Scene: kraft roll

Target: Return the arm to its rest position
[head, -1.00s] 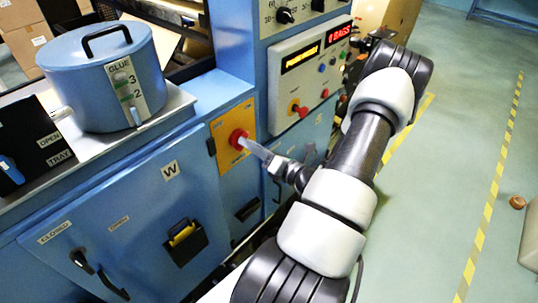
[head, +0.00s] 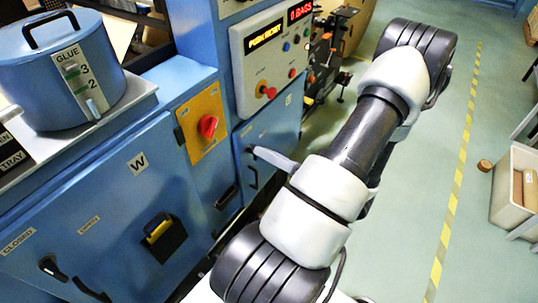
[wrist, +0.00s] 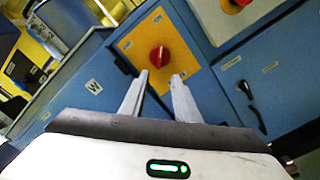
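My gripper (wrist: 160,78) shows in the wrist view with its two fingers apart and nothing between them. Beyond the fingertips is a red rotary knob (wrist: 158,56) on a yellow plate (wrist: 186,22). In the head view one pale finger of my gripper (head: 262,152) sticks out to the left of my arm. It is to the right of and below the red knob (head: 207,127), apart from it. The rest of my gripper is hidden behind my arm in the head view.
A blue machine (head: 120,210) with a glue pot (head: 60,75) and control panel (head: 272,60) fills the left. Green floor with a yellow-striped line (head: 452,205) lies open on the right. A bin (head: 513,205) and a small brown roll (head: 485,165) are at the right.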

